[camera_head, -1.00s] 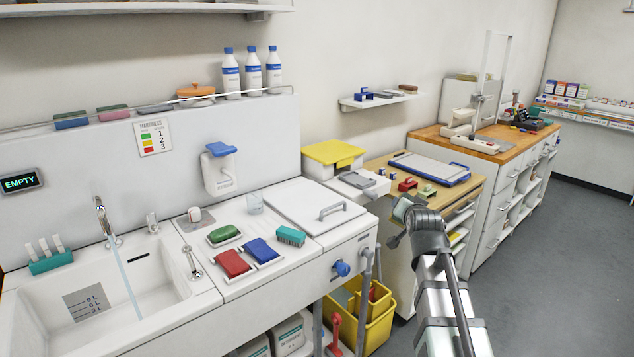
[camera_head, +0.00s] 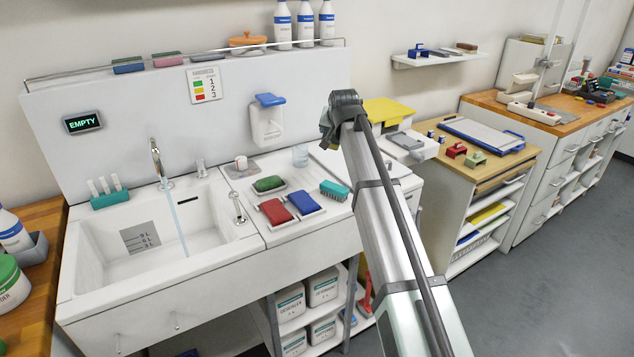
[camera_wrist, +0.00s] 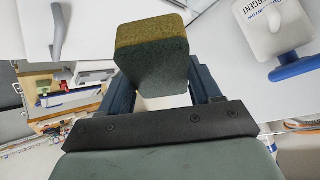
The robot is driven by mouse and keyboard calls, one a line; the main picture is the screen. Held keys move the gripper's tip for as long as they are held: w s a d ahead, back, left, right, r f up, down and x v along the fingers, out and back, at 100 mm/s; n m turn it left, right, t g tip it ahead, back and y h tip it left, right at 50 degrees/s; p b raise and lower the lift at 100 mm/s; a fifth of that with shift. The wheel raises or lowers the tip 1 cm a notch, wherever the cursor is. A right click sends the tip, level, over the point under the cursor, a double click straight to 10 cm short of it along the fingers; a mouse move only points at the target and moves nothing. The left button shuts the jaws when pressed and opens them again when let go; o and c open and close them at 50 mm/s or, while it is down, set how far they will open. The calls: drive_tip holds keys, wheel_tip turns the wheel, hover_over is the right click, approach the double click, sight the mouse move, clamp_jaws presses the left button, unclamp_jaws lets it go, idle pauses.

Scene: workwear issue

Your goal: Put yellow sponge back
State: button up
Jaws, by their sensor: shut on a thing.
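In the wrist view, my gripper (camera_wrist: 161,88) is shut on a block-shaped sponge (camera_wrist: 152,48) with a yellow-olive face and a dark green layer. The sponge sticks out beyond the dark jaws, clear of any surface as far as I can tell. In the head view, the end of my arm (camera_head: 340,112) is raised over the right part of the sink counter, right of the wall dispenser (camera_head: 267,122).
A green sponge (camera_head: 268,184), a red sponge (camera_head: 276,211), a blue sponge (camera_head: 304,202) and a teal brush (camera_head: 334,190) lie on the counter. Several sponges (camera_head: 166,59) and bottles (camera_head: 305,22) stand on the back ledge. Water runs into the sink (camera_head: 109,241).

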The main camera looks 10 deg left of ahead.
drive_tip(key=w+a+f+n+g, duration=0.2)
drive_tip(key=w+a+n, duration=0.1)
drive_tip(key=w+a, duration=0.25)
drive_tip(key=shift+s+a+f+n+g, duration=0.1)
drive_tip(key=shift+s+f+n+g, duration=0.65)
drive_tip(key=shift+f, duration=1.5)
drive_tip(key=shift+s+d+f+n+g, duration=0.1)
drive_tip(key=shift+s+f+n+g, duration=0.3)
drive_tip(key=shift+s+f+n, duration=1.25)
drive_tip(key=shift+a+f+n+g, duration=0.1)
drive_tip(key=shift+f+n+g, duration=0.5)
drive_tip(key=shift+f, duration=2.25)
drive_tip(key=shift+f, duration=0.15)
drive_tip(key=o, duration=1)
drive_tip(key=v, duration=1.2)
